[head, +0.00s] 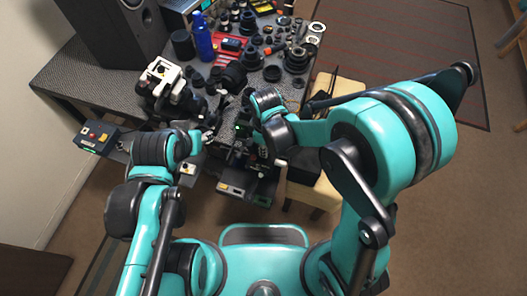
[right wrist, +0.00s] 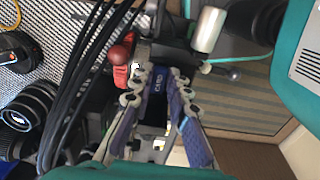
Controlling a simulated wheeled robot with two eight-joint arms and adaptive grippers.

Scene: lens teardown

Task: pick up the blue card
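In the right wrist view a dark blue piece with "CARD" lettering, the blue card (right wrist: 155,85), shows between the fingers of my right gripper (right wrist: 158,74). The two fingers lean in towards each other, one on each side of the card. I cannot tell whether they touch it. In the head view my right gripper (head: 260,150) is low over the dark equipment at the table's front edge, and the card cannot be made out there. My left gripper (head: 207,134) is close to its left, small and dark; its fingers are unclear.
Black cables (right wrist: 85,65), a red knob (right wrist: 121,54) and a silver cylinder (right wrist: 208,30) are close to the right gripper. Lens parts crowd the table behind, with a blue bottle (head: 202,38) and a black speaker (head: 112,32). A camera-like device (head: 167,88) stands left.

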